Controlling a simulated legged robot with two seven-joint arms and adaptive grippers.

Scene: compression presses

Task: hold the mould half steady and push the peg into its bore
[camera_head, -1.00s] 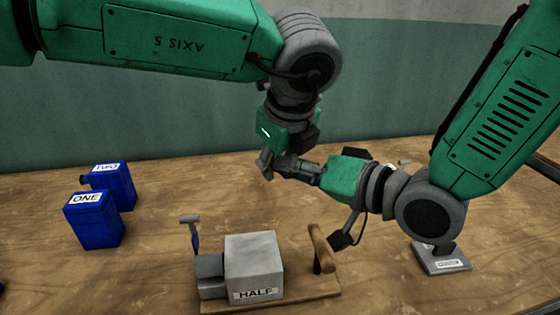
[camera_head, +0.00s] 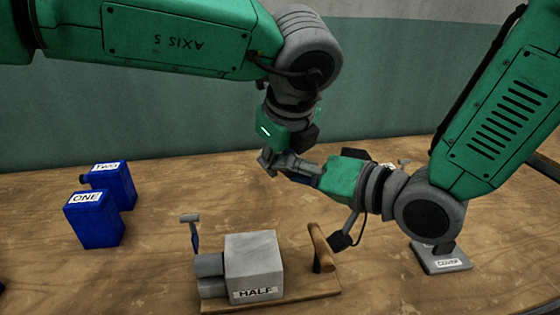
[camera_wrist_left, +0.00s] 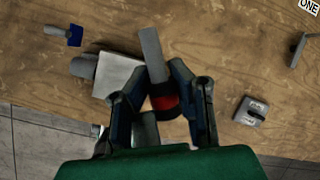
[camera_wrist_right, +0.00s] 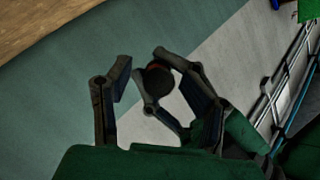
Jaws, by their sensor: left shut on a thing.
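The mould half, a pale grey block labelled HALF (camera_head: 253,262), sits on a wooden board near the front middle of the table. My left gripper (camera_head: 284,163) is above and behind it, well clear of it. In the left wrist view my left gripper (camera_wrist_left: 163,85) is shut on a grey peg (camera_wrist_left: 151,55) with a red band. My right gripper (camera_head: 303,172) comes in from the right, close beside the left one. In the right wrist view its fingers (camera_wrist_right: 155,75) look apart, with a dark round end with a reddish rim between them. The bore is not visible.
Blue containers ONE (camera_head: 94,222) and TWO (camera_head: 115,184) stand at the left. A grey COVER plate (camera_head: 440,262) lies at the right.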

